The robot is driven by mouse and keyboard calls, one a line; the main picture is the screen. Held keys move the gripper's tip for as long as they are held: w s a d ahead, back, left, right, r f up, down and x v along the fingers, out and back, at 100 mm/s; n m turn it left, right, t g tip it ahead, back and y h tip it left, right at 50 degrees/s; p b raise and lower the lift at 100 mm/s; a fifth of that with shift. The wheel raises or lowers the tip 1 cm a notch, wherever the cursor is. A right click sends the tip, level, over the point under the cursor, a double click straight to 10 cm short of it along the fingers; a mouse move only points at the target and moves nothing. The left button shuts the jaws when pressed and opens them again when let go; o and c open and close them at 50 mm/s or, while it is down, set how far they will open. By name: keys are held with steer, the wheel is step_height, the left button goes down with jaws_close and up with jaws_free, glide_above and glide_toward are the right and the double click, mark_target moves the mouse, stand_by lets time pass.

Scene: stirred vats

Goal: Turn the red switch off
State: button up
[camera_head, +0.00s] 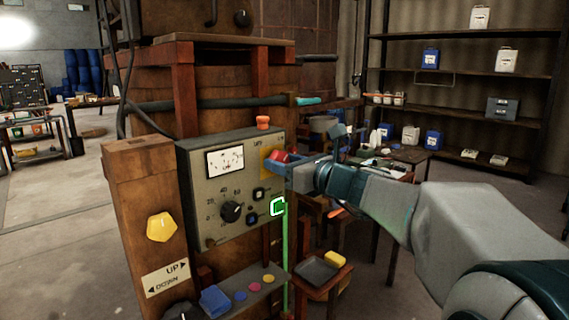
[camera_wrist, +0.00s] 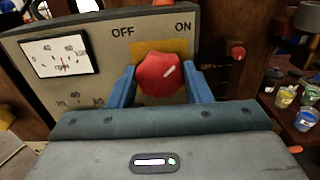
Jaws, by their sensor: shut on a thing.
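The red switch (camera_wrist: 160,75) is a round red knob on a yellow plate on the grey control panel (camera_wrist: 100,40). OFF is printed to its upper left and ON to its upper right. A white mark on the knob points up and to the right, towards ON. My gripper (camera_wrist: 161,88) has its blue fingers on both sides of the knob and is shut on it. In the head view, my gripper (camera_head: 284,163) reaches the panel's upper right corner from the right. The red switch (camera_head: 280,156) is partly hidden there by the fingers.
The panel also carries a gauge (camera_head: 225,161), a black dial (camera_head: 231,211) and an orange-red button (camera_head: 263,122) on top. A yellow knob (camera_head: 161,227) is on the wooden post at left. A small stand with a grey tray (camera_head: 317,270) is below. Shelves (camera_head: 460,85) stand behind.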

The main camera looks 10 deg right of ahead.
steer(key=shift+f+n+b, duration=0.15)
steer(key=shift+n+b, duration=0.15)
steer(key=shift+b, duration=0.2)
steer(key=shift+s+a+f+n+b, duration=0.1)
steer(key=shift+n+b, duration=4.2)
steer(key=shift+b, duration=0.2)
steer(key=shift+a+f+n+b, duration=0.1)
steer(key=shift+n+b, duration=4.2)
steer(key=shift+b, duration=0.2)
steer(key=shift+r, duration=0.15)
steer(key=o, duration=1)
steer(key=shift+s+d, duration=0.1)
steer(key=shift+d, duration=0.05)
